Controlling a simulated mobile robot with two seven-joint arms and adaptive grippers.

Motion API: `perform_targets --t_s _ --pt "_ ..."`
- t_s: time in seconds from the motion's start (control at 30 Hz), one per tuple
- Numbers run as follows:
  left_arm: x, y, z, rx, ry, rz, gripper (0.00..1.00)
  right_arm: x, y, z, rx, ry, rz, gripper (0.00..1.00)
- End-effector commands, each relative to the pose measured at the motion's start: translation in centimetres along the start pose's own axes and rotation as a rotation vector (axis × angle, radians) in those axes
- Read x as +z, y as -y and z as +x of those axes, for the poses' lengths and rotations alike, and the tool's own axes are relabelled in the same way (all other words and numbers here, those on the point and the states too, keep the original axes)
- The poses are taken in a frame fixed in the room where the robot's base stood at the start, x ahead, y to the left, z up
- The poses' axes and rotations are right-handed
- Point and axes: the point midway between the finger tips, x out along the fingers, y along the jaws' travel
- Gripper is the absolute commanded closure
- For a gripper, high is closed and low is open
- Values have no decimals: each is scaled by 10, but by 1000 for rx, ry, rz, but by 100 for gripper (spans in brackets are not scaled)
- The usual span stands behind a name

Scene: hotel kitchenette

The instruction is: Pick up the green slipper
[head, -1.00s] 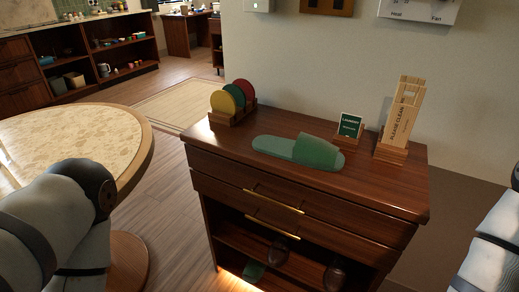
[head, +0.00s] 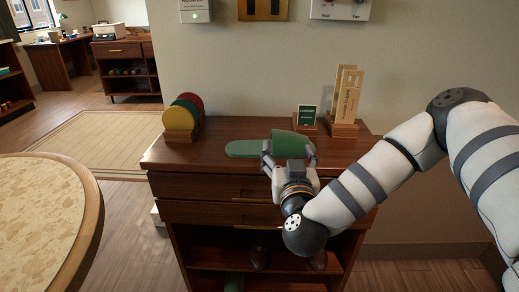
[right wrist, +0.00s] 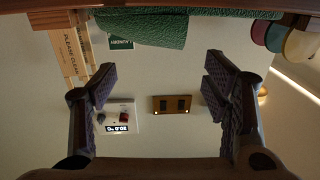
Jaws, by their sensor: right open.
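The green slipper (head: 243,149) lies flat on top of the wooden cabinet (head: 223,133), its strap end to the right. My right gripper (head: 289,158) is open at the cabinet's front edge, its fingers spread on the near side of the slipper's strap end and partly covering it. In the right wrist view the slipper (right wrist: 150,27) shows beyond the fingertips at the top, and the space between the fingers (right wrist: 160,78) is empty. I cannot tell whether a finger touches the slipper. My left gripper is not in view.
Coloured discs in a wooden rack (head: 182,120) stand left of the slipper. A small green sign (head: 306,116) and a wooden card holder (head: 345,105) stand behind right. A round table (head: 45,215) is at the left.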

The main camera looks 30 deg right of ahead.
Motion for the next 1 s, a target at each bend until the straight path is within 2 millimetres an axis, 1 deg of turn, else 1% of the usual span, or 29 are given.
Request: perform_targets --t_s 0.03,0.1,0.2,0.27,0.5,0.6,0.8,0.87,0.9,0.97,1.0 --pt "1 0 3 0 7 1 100 2 -1 12 5 0 -1 31" --pt "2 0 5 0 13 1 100 3 -1 28 4 1 -1 31" --pt "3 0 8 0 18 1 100 3 0 44 1 3 -2 31" --pt "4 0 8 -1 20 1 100 3 1 50 0 3 -1 31" --pt "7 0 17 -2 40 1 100 4 4 93 -1 6 -2 31" --pt "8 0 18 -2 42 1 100 2 4 101 -3 5 -2 31" --pt "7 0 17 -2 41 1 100 1 5 102 -3 3 -1 31" --pt "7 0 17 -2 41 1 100 1 5 102 -4 3 0 44" --pt "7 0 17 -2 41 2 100 1 5 102 -4 3 0 53" --pt "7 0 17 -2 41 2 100 1 5 102 -4 4 0 67" --pt "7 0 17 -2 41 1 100 1 5 102 -4 4 0 76"
